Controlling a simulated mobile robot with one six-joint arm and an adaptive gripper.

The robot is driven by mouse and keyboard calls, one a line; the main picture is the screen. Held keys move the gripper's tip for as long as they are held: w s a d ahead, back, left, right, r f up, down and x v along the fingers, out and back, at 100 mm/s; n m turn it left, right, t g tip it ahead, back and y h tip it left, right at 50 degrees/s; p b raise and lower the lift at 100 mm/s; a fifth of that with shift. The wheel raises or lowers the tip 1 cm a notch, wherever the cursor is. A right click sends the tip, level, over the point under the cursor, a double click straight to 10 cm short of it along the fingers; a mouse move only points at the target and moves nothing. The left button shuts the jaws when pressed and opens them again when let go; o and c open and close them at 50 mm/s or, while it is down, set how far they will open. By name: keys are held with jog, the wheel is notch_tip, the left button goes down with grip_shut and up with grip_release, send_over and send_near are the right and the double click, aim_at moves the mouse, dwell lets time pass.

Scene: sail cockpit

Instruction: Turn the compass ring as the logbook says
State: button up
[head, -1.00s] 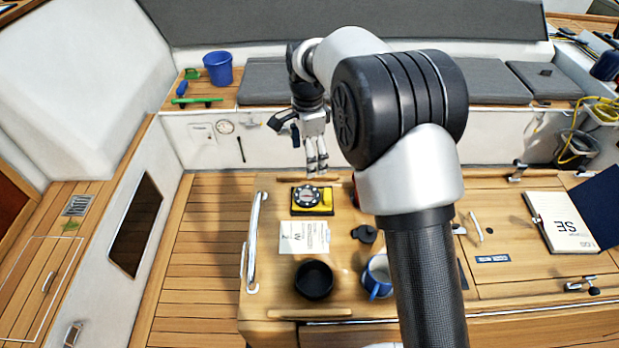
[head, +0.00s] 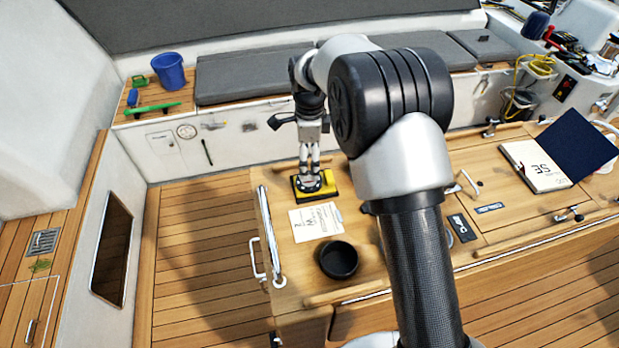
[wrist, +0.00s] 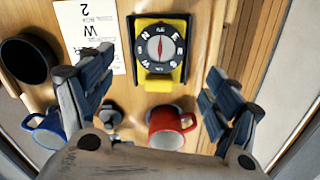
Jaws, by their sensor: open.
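The compass (head: 328,186) sits on the table, a black dial with white letters on a black and yellow base. In the wrist view, the compass ring (wrist: 160,46) carries N, E, S and W, and a red needle points up the picture. My gripper (head: 310,178) is open, its fingertips down at the compass in the head view. In the wrist view, its fingers (wrist: 159,68) stand wide on either side of the compass; contact cannot be told. The open logbook (head: 535,168), with a dark blue cover, shows "SE". A paper sheet (head: 312,222) beside the compass shows "W" and "2".
A black bowl (head: 338,260) stands nearer on the table. A blue mug (wrist: 48,128) and a red mug (wrist: 170,127) show close to my fingers in the wrist view. A metal rail (head: 268,235) edges the table's left side. The deck left of it is clear.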

aim_at(309, 180)
notch_tip(309, 180, down, 8)
jog(key=shift+r+b, duration=0.25)
jog(key=shift+b, duration=0.25)
jog(key=shift+c, duration=0.3)
jog(key=c, duration=1)
jog(key=n+p, duration=0.1)
jog(key=n, duration=0.2)
jog(key=shift+n, duration=2.1)
